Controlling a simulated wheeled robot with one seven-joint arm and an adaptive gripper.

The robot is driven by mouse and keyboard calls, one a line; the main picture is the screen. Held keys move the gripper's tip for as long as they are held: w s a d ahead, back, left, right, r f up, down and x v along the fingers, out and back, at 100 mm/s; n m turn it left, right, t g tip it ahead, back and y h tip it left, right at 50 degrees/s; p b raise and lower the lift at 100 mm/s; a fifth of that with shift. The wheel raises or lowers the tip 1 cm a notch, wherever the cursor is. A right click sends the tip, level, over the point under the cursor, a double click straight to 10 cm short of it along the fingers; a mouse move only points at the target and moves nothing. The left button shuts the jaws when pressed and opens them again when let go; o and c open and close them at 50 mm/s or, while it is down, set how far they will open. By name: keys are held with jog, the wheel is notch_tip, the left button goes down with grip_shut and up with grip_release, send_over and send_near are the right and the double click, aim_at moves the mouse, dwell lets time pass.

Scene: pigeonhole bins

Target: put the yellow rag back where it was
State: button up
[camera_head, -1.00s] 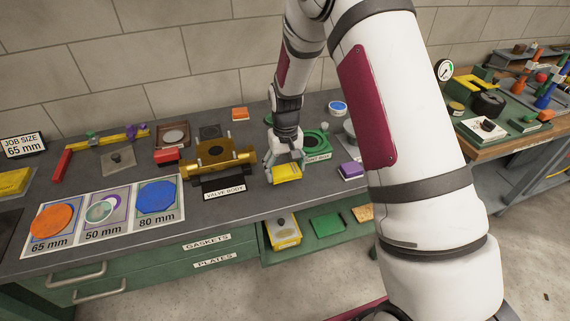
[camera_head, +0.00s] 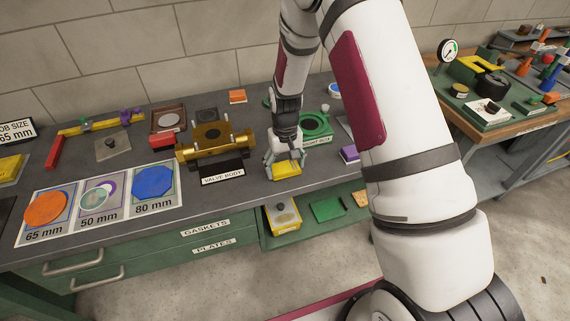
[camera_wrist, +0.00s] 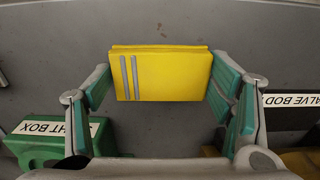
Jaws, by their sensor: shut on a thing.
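The yellow rag (camera_head: 286,169) is a flat folded block with two grey stripes at one end, seen clearly in the wrist view (camera_wrist: 165,75). My gripper (camera_head: 284,160) is shut on it, with a green-padded finger at each side edge in the wrist view (camera_wrist: 160,85). The rag is at the grey bench's front part, right of the VALVE BODY label (camera_head: 222,173) and in front of the green light box (camera_head: 316,126). I cannot tell whether it touches the bench top.
A brass valve body (camera_head: 205,138) stands close left of my gripper. A purple block (camera_head: 349,153) lies to the right. Below the bench edge, an open shelf holds a yellow tray (camera_head: 284,217) and a green pad (camera_head: 327,208). Another yellow item (camera_head: 10,168) lies far left.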

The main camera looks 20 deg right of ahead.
aim_at(285, 167)
jog(key=shift+f, duration=0.4)
dwell(0.3)
jog(key=o, duration=1.1)
jog(key=o, duration=0.5)
jog(key=shift+r+p, duration=0.95)
jog(key=shift+r, duration=3.05)
